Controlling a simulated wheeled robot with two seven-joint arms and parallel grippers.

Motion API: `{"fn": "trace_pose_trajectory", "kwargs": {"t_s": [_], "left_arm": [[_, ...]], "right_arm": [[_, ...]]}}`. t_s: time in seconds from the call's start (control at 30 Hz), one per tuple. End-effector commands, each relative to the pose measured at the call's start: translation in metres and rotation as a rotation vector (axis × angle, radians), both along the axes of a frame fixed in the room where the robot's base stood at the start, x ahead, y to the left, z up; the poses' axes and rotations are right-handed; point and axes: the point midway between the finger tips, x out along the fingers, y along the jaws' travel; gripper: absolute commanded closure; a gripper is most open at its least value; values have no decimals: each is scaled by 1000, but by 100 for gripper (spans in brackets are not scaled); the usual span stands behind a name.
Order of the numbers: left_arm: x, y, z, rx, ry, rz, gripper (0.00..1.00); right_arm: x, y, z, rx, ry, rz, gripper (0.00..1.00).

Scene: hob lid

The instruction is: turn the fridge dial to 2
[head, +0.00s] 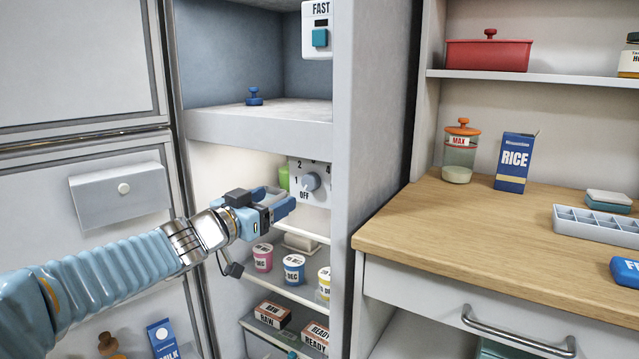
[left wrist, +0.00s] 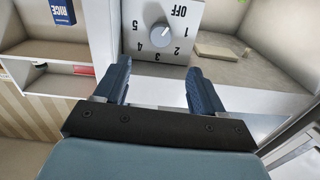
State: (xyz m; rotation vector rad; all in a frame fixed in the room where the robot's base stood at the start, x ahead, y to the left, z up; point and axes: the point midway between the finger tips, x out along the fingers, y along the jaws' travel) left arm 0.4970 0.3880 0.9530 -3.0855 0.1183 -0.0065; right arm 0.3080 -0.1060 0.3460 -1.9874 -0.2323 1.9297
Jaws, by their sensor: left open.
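The fridge dial (head: 311,182) is a round grey-blue knob on a white panel inside the upper right of the open fridge. It also shows, upside down, in the left wrist view (left wrist: 160,35), ringed by OFF and numbers from 1 to 5. Its pale pointer mark faces the OFF side; I cannot tell whether it sits exactly on OFF or between OFF and 1. My left gripper (head: 284,201) is open and empty, just in front of and below left of the dial in the head view. In the wrist view its fingers (left wrist: 160,82) stand apart from the knob. My right gripper is out of view.
Shelves below hold several small tubs (head: 293,268) and ready-meal boxes (head: 315,336). A blue knob-shaped item (head: 254,96) sits in the compartment above. The fridge side wall (head: 372,130) stands right of the dial. The open door (head: 90,240) is at left, the wooden counter (head: 440,215) at right.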

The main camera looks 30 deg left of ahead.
Motion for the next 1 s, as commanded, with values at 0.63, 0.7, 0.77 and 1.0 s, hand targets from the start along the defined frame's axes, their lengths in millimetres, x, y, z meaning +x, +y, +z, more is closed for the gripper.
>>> {"fn": "trace_pose_trajectory", "kwargs": {"t_s": [0.63,0.7,0.77,1.0], "left_arm": [[117,-10,-2,-2,3,-1,30],[120,-10,-1,-2,2,0,30],[120,-10,-1,-2,2,0,30],[120,-10,-2,-2,2,-1,38]], "right_arm": [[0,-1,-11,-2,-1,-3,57],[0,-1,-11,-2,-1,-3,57],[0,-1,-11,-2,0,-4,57],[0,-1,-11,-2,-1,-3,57]]}}
